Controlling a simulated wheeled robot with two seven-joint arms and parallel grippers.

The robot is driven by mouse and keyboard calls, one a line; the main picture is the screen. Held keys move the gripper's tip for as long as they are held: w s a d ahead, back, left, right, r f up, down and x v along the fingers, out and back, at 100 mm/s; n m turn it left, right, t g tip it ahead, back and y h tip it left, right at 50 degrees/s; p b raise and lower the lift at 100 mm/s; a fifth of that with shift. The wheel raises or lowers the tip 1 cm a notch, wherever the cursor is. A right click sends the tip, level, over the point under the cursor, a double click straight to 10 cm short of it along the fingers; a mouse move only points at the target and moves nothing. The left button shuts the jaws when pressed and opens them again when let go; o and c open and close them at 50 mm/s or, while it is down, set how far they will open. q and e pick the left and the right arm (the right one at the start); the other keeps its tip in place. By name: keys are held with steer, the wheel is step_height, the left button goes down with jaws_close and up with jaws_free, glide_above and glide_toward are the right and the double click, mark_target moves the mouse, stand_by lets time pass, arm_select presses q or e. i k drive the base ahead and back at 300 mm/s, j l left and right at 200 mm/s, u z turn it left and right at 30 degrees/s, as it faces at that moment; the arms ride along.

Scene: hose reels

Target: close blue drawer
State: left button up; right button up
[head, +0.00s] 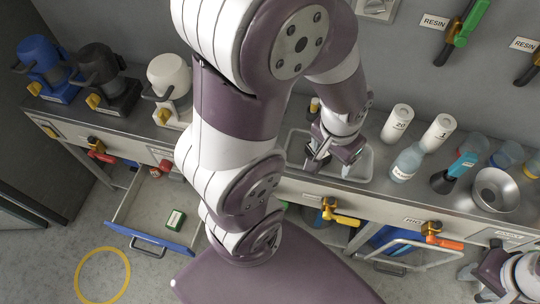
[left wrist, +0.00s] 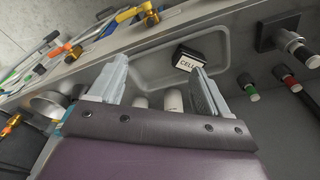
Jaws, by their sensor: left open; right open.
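The blue drawer (head: 150,240) stands pulled out from under the bench at the lower left of the head view. Its blue front carries a dark bar handle (head: 147,251). My arm covers the drawer's right side. My left gripper (head: 335,152) is open over a grey tray on the bench, well away from the drawer; its spread fingers also show in the left wrist view (left wrist: 158,88). My right gripper (head: 474,284) is open and empty at the lower right edge.
Blue, black and white machines (head: 168,88) stand on the bench at left. A yellow ring (head: 103,275) marks clear floor.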

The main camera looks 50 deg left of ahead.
mark_target(143, 214)
steer(key=k+u, duration=0.2)
steer(key=u, duration=0.15)
steer(key=k+u, duration=0.3)
steer(key=u, duration=2.4)
steer(key=i+l, duration=0.05)
